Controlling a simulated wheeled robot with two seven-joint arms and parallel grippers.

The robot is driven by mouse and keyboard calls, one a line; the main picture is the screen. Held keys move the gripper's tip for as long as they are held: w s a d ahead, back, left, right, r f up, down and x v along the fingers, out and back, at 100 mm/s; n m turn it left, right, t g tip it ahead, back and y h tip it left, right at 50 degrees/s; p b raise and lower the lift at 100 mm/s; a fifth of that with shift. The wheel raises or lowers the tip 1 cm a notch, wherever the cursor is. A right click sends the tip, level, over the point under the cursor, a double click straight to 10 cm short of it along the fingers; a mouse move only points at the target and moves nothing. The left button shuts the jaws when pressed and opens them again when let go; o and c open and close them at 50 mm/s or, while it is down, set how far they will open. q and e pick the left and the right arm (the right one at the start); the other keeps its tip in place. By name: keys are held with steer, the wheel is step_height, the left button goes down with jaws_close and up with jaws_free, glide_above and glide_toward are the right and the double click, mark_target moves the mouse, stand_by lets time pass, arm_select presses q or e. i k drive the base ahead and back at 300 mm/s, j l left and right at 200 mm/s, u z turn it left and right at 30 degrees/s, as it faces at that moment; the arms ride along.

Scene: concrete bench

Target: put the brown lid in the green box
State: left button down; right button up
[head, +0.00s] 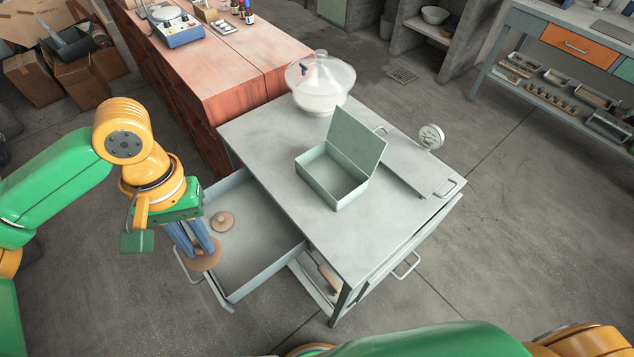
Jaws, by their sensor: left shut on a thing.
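The green box (318,193) is pale grey-green and stands on the bench top with its hinged cover (357,142) raised and its inside empty. My left gripper (203,250) points down over the front of the pulled-out drawer (255,250). It is shut on a round brown lid (209,262), partly hidden by the fingers. A second round brown piece with a knob (222,221) lies in the drawer just behind the gripper. My right gripper is out of view; only part of my right arm shows at the bottom.
A glass desiccator (320,85) stands at the back corner of the bench top (262,135). A round gauge (431,137) and a flat grey panel with handles (410,165) are at the right. The bench top left and front of the box is clear.

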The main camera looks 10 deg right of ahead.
mark_target(339, 189)
steer(key=i+l+u, duration=0.2)
steer(key=l, duration=0.6)
steer(key=l+u, duration=0.25)
steer(key=l, duration=0.75)
steer(key=i+u, duration=0.05)
